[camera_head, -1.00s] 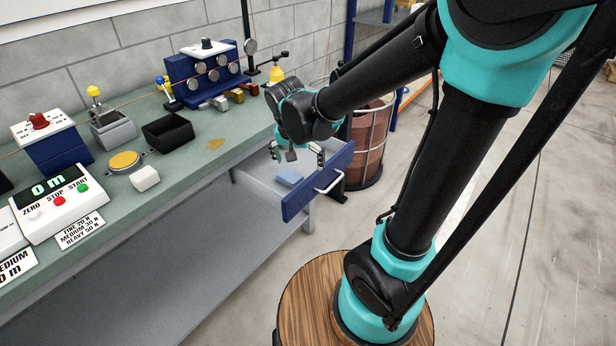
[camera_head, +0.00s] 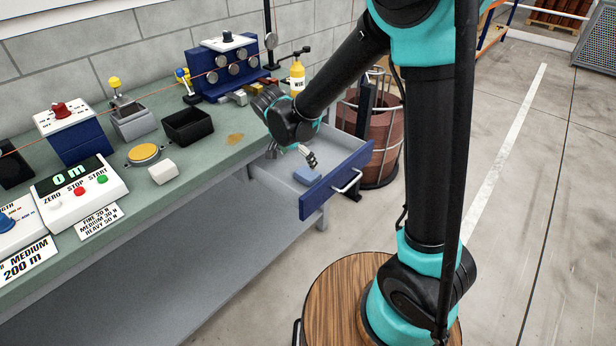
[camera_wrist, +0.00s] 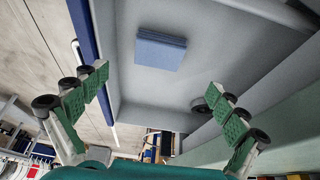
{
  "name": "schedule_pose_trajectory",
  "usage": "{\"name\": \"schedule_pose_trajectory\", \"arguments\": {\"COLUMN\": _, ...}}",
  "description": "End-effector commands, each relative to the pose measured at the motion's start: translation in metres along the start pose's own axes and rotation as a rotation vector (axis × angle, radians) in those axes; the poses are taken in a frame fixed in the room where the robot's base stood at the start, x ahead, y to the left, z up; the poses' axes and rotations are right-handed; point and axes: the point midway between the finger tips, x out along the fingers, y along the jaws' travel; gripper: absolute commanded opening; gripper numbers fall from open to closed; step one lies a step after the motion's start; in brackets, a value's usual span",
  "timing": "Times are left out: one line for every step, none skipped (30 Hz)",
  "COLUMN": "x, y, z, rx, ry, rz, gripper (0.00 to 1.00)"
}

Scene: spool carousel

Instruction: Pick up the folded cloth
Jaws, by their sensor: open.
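The folded cloth (camera_head: 307,175) is a small blue square lying on the floor of the open drawer (camera_head: 335,187). In the wrist view the cloth (camera_wrist: 160,49) shows whole, at the upper middle, near the drawer's blue front. My gripper (camera_head: 291,154) is above the drawer, left of and higher than the cloth in the head view. In the wrist view its two green-padded fingers (camera_wrist: 160,97) are spread wide with nothing between them. The cloth is apart from both fingers.
The drawer's blue front (camera_wrist: 90,50) and side walls surround the cloth. The green bench top (camera_head: 215,152) carries a black bin (camera_head: 188,126) and a yellow bottle (camera_head: 297,76). A barrel (camera_head: 370,140) stands just behind the drawer.

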Motion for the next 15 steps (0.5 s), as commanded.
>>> {"name": "schedule_pose_trajectory", "arguments": {"x": 0.010, "y": 0.000, "z": 0.000, "rx": 0.002, "ry": 0.000, "rz": 0.001, "gripper": 0.97}}
{"name": "schedule_pose_trajectory", "arguments": {"x": 0.015, "y": 0.000, "z": 0.000, "rx": 0.002, "ry": 0.000, "rz": 0.001, "gripper": 0.97}}
{"name": "schedule_pose_trajectory", "arguments": {"x": 0.021, "y": 0.000, "z": 0.000, "rx": 0.001, "ry": 0.000, "rz": 0.001, "gripper": 0.97}}
{"name": "schedule_pose_trajectory", "arguments": {"x": 0.024, "y": 0.000, "z": 0.000, "rx": 0.000, "ry": 0.000, "rz": 0.001, "gripper": 0.97}}
{"name": "schedule_pose_trajectory", "arguments": {"x": 0.028, "y": 0.000, "z": 0.000, "rx": 0.000, "ry": 0.000, "rz": 0.001, "gripper": 0.97}}
{"name": "schedule_pose_trajectory", "arguments": {"x": 0.031, "y": 0.000, "z": 0.000, "rx": 0.000, "ry": 0.000, "rz": 0.001, "gripper": 0.97}}
{"name": "schedule_pose_trajectory", "arguments": {"x": 0.034, "y": 0.000, "z": 0.000, "rx": 0.000, "ry": 0.000, "rz": 0.001, "gripper": 0.97}}
{"name": "schedule_pose_trajectory", "arguments": {"x": 0.035, "y": 0.000, "z": 0.000, "rx": 0.000, "ry": 0.000, "rz": 0.001, "gripper": 0.97}}
{"name": "schedule_pose_trajectory", "arguments": {"x": 0.037, "y": 0.000, "z": 0.000, "rx": 0.000, "ry": 0.000, "rz": 0.001, "gripper": 0.97}}
{"name": "schedule_pose_trajectory", "arguments": {"x": 0.038, "y": 0.000, "z": 0.000, "rx": 0.000, "ry": 0.000, "rz": 0.001, "gripper": 0.97}}
{"name": "schedule_pose_trajectory", "arguments": {"x": 0.039, "y": 0.000, "z": 0.000, "rx": 0.000, "ry": 0.000, "rz": 0.001, "gripper": 0.97}}
{"name": "schedule_pose_trajectory", "arguments": {"x": 0.041, "y": 0.001, "z": 0.000, "rx": 0.000, "ry": 0.000, "rz": 0.001, "gripper": 0.97}}
{"name": "schedule_pose_trajectory", "arguments": {"x": 0.044, "y": 0.001, "z": -0.001, "rx": 0.000, "ry": 0.000, "rz": 0.001, "gripper": 0.97}}
{"name": "schedule_pose_trajectory", "arguments": {"x": 0.047, "y": 0.001, "z": -0.001, "rx": 0.001, "ry": 0.000, "rz": 0.001, "gripper": 0.97}}
{"name": "schedule_pose_trajectory", "arguments": {"x": 0.051, "y": 0.001, "z": -0.001, "rx": 0.001, "ry": 0.000, "rz": 0.001, "gripper": 0.97}}
